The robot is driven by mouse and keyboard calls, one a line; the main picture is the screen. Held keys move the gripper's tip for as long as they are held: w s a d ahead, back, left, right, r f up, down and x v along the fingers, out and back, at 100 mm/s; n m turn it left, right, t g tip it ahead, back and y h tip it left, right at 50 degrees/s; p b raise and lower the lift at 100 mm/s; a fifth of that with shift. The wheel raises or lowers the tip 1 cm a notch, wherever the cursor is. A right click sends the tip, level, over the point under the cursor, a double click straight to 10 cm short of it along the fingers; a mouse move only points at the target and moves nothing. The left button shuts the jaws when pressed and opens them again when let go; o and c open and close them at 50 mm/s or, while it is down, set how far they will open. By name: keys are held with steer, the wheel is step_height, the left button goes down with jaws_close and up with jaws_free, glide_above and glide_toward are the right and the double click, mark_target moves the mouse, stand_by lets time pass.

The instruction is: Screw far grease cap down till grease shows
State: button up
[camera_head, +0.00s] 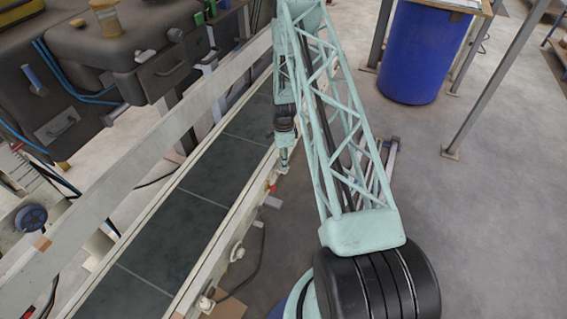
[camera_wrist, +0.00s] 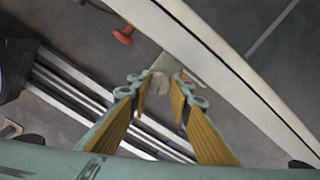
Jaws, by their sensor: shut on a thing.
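In the wrist view, my gripper (camera_wrist: 161,80) has its two yellow-padded fingers closed around a small grey round piece, which looks like the far grease cap (camera_wrist: 159,87). The cap sits beside a pale bracket on the conveyor's side rail. In the head view, my gripper (camera_head: 284,164) points down at the outer edge of the conveyor rail; the cap is too small and covered to make out there. I cannot see any grease.
The dark conveyor belt (camera_head: 190,218) runs along the left of my arm, with a pale rail (camera_wrist: 235,75) beside it. A red knob (camera_wrist: 123,35) is close to my gripper. A blue barrel (camera_head: 424,52) stands at the back right. Open floor lies to the right.

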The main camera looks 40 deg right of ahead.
steer(key=shift+m, duration=0.5)
steer(key=o, duration=0.8)
steer(key=shift+o, duration=0.2)
steer(key=shift+r, duration=0.2)
step_height(320, 180, up, 12)
steer(key=shift+f, duration=0.15)
stand_by(0.5)
steer(key=shift+d, duration=0.1)
stand_by(0.6)
